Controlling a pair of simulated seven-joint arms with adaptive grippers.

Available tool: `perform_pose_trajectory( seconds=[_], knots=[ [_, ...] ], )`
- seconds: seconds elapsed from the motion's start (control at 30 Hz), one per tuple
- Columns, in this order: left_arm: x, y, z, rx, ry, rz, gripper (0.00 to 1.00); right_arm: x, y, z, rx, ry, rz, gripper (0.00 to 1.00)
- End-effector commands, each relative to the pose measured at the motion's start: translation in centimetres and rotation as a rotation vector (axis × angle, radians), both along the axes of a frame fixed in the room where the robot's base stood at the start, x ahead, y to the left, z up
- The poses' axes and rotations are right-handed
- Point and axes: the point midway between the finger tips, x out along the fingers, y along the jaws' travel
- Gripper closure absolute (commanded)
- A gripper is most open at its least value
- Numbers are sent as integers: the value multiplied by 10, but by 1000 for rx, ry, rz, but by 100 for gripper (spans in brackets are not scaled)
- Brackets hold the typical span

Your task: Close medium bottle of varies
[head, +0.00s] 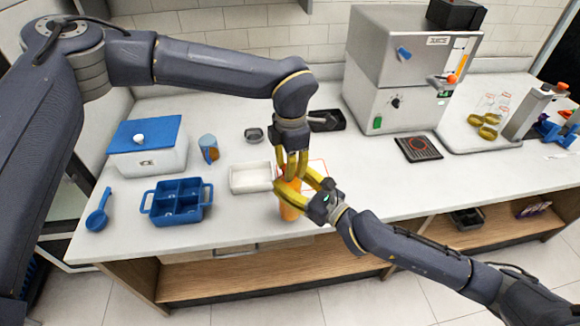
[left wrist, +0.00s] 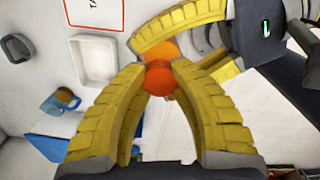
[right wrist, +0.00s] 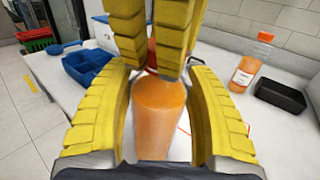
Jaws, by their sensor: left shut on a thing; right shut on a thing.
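The medium bottle (head: 289,205) of orange juice stands upright near the counter's front edge. In the right wrist view its orange body (right wrist: 160,115) is between the fingers of my right gripper (head: 296,184), which is shut on it from the side. My left gripper (head: 292,168) points down from above and is shut on the red-orange cap (left wrist: 158,79) at the bottle's top. The cap also shows between the left fingers in the right wrist view (right wrist: 152,52). The fingers hide most of the neck, so I cannot tell how the cap is seated.
A white tray (head: 235,179) lies just left of the bottle. Farther left are a blue divided tray (head: 178,218), a blue scoop (head: 98,220), a blue-lidded box (head: 130,160) and a cup (head: 208,148). The juicer (head: 385,110) stands behind right. Another juice bottle (right wrist: 243,74) shows in the right wrist view.

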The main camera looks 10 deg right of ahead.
Motion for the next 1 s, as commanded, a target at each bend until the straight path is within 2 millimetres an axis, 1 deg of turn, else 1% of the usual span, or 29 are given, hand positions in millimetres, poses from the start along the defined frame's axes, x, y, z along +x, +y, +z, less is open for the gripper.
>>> perform_pose_trajectory(
  seconds=[0.1, 0.6, 0.7, 0.87, 0.9, 1.0],
  knots=[
    [0, 0, 0, 4, 0, -184, 100, 0, 1, 1, 1, -3, 2, 100],
    [0, 0, 0, 15, 5, -962, 100, 0, 1, 1, 1, -3, 2, 100],
    [0, 0, 0, 16, 4, -1085, 100, 0, 1, 1, 1, -3, 2, 100],
    [0, 0, 0, 15, 5, -1083, 100, 0, 1, 1, 1, -3, 2, 100],
    [0, 0, 0, 15, 5, -1082, 72, 0, 1, 1, 1, -3, 2, 100],
    [0, 0, -1, 15, 5, -1081, 61, 0, 1, 1, 1, -3, 1, 100]
  ],
)
